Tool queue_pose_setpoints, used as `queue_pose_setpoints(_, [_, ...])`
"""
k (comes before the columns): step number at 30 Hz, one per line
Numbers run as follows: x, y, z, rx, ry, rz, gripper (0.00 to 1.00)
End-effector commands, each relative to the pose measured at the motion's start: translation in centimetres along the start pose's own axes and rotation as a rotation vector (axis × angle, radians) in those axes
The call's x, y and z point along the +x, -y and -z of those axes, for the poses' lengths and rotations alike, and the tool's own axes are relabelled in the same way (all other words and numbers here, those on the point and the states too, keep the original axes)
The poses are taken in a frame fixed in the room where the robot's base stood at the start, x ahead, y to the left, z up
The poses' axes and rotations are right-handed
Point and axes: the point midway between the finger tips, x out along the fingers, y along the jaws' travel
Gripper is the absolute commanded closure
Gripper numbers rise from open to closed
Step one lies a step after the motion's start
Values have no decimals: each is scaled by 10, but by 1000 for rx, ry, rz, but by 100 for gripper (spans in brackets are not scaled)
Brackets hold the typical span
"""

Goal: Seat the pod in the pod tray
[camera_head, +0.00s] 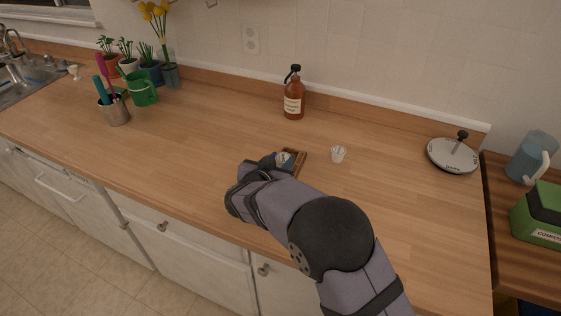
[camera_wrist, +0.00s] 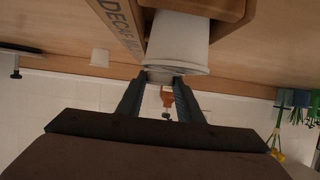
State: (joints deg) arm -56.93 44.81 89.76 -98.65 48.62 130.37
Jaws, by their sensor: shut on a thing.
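A white cup-shaped pod (camera_wrist: 180,38) is at the wooden pod tray (camera_wrist: 122,22), which has dark lettering on one side. In the wrist view, which is upside down, the pod's rim faces my fingers and its body lies between the tray's walls. I cannot tell whether it rests on the tray's floor. My gripper (camera_wrist: 160,84) is shut on the pod near its rim. In the head view the tray (camera_head: 299,158) is near the counter's front middle, partly hidden by my gripper (camera_head: 279,160).
A brown bottle (camera_head: 293,97) stands behind. A round grey scale-like disc (camera_head: 452,155) is at right. Counter left of the tray is clear.

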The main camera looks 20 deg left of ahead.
Motion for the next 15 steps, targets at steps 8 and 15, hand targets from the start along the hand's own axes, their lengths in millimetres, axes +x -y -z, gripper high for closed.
queue_pose_setpoints(8, [4,0,-11,1,-2,1,88])
queue_pose_setpoints(15, [5,0,-12,1,-1,1,88])
